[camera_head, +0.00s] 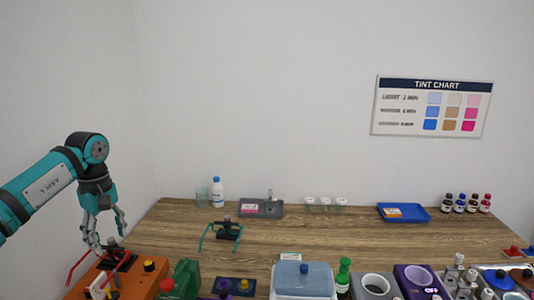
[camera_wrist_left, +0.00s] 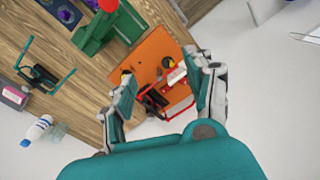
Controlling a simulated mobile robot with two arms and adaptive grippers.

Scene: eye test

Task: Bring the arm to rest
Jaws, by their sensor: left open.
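My left arm comes in from the left, and my left gripper (camera_head: 107,240) points down above the orange board (camera_head: 143,283) at the table's left front. Its two fingers are spread, with no object visible held between them. In the left wrist view the open fingers of my left gripper (camera_wrist_left: 160,70) flank the orange board (camera_wrist_left: 149,47), which carries a red-handled black device (camera_wrist_left: 152,100) and knobs. Whether the fingertips touch the device, I cannot tell. My right gripper is not in view.
The wooden table (camera_head: 330,240) has a clear middle strip. A green block (camera_head: 185,278) stands right of the board. Several devices crowd the front right.

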